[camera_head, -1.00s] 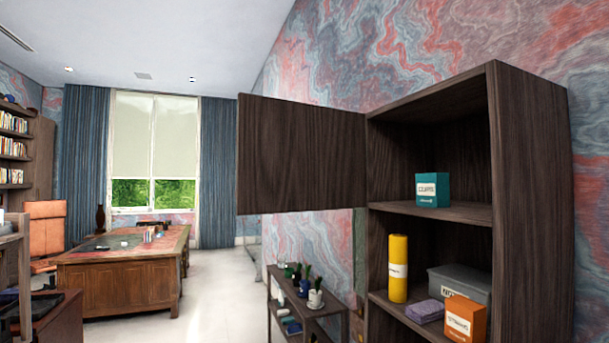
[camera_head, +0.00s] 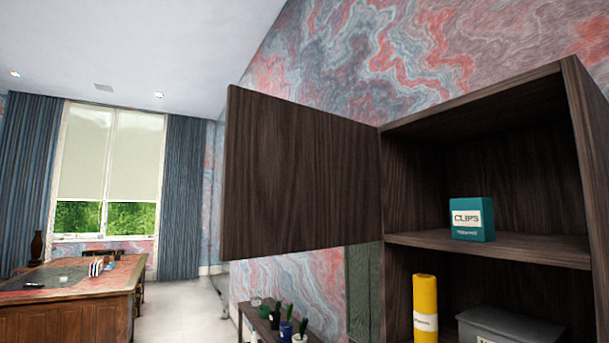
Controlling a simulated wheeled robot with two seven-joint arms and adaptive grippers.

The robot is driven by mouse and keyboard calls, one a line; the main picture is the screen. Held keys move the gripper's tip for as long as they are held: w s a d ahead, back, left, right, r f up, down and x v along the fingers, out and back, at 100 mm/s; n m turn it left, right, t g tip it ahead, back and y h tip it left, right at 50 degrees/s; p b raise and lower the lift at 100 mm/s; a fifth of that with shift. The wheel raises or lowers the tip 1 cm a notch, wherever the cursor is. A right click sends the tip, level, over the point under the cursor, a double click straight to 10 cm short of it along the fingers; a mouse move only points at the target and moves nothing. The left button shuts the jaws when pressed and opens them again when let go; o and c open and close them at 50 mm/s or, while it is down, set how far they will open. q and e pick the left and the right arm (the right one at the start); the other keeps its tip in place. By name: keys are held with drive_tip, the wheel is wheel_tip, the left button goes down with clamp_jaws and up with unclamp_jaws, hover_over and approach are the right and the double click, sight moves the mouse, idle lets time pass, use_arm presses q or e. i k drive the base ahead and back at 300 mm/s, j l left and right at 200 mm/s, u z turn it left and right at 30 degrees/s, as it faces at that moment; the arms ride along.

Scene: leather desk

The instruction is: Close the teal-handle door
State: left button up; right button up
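A dark wooden cabinet door (camera_head: 300,175) stands wide open, swung out to the left from the left side of a tall wooden cabinet (camera_head: 590,150). I see the door's plain inner face. No teal handle shows from here, and the door's other face is hidden. The cabinet's upper compartment is open to view. A teal box marked CLIPS (camera_head: 472,219) sits on its shelf (camera_head: 520,245). Neither of my grippers is in view.
Below the shelf are a yellow cylinder (camera_head: 426,308) and a grey box (camera_head: 510,330). A low shelf with potted plants (camera_head: 285,330) stands beyond the door. A wooden desk (camera_head: 70,310) is at the left. Pale floor (camera_head: 180,312) lies clear between them.

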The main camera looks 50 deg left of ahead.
sight(297, 178)
drive_tip(key=j+z, duration=0.25)
drive_tip(key=j, duration=1.1)
drive_tip(key=j+z, duration=0.25)
drive_tip(key=j, duration=1.15)
drive_tip(key=k+l+z, duration=0.2)
drive_tip(key=k, duration=0.45)
